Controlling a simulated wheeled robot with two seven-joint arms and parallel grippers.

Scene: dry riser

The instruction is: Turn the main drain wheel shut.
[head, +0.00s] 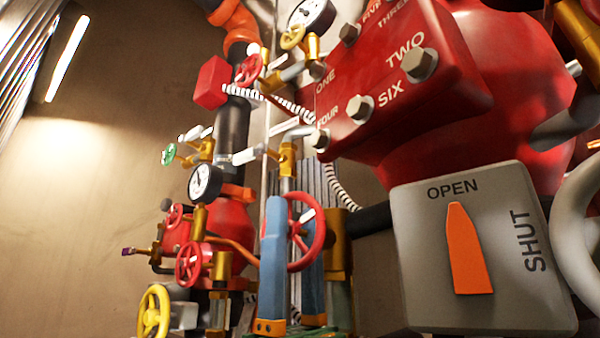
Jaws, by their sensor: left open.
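A large red handwheel (320,232) stands edge-on near the middle, on a brass valve body (338,255). No label shows on it, so I cannot tell for certain that it is the main drain wheel. My left gripper (293,212) points up from the bottom with its blue fingers apart. One finger is in front of the wheel's left side and hides part of it; the other shows behind the wheel. The wheel's rim lies between the fingers in the picture; I cannot tell whether they touch it. My right gripper is not in view.
A grey box (415,260) with an orange pointer (467,250) at OPEN stands at right, below a numbered red box (400,90). Smaller wheels, yellow (155,312), red (188,264) and green (168,153), and a gauge (205,182) crowd the left. Open wall lies further left.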

